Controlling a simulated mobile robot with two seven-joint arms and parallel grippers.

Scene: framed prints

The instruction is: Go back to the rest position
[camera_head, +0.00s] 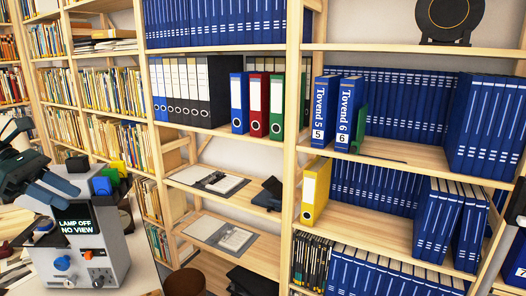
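My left gripper (62,194) comes in at the left edge. Its two dark fingers point right, with a gap between them and nothing seen held. They overlap the grey device (102,243) in the picture; I cannot tell whether they touch it.
Wooden shelves (420,151) fill the view, with blue volumes (490,125), binders and a yellow binder (315,190). "Tovend 5" (324,108) and "Tovend 6" (348,112) stand near the shelf edge. The light table (142,270) is at lower left, beside a brown stool (185,282).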

